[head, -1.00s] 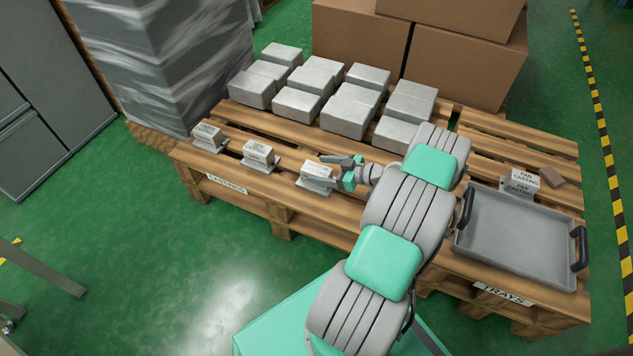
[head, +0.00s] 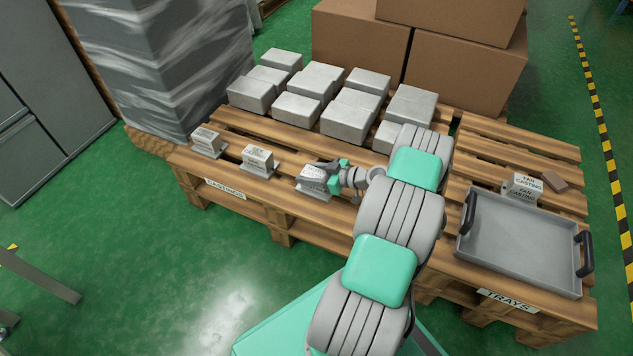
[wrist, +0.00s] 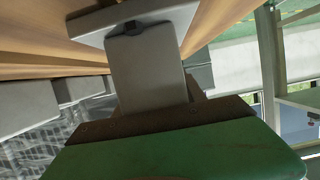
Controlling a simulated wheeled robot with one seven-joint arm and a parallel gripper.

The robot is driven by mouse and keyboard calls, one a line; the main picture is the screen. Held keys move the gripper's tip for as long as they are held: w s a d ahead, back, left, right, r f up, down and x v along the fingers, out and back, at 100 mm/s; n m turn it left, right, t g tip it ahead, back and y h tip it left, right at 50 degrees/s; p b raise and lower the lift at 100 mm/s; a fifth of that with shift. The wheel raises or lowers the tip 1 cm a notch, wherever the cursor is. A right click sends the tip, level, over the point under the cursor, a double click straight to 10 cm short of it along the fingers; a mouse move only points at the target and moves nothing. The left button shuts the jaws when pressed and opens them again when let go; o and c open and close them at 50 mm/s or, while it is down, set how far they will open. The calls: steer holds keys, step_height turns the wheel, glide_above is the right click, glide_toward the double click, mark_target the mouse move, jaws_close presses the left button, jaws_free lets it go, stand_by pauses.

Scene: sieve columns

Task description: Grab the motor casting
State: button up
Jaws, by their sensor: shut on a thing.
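A small grey casting (head: 313,184) with a flat base stands at the front edge of the pallet, the rightmost of three in a row. Its label is too small and covered to read. My gripper (head: 320,170) is shut on its upper part. In the wrist view the casting's grey body (wrist: 145,72) and wider flange fill the middle, against a dark pad on the green finger. I cannot tell whether its base touches the boards. Two similar labelled castings, one at the far left (head: 207,142) and one in the middle (head: 257,158), stand apart from it.
Several grey blocks (head: 297,107) stand behind the row. Large cardboard boxes (head: 463,68) stand at the back.

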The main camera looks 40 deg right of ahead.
jaws_close()
stand_by(0.5)
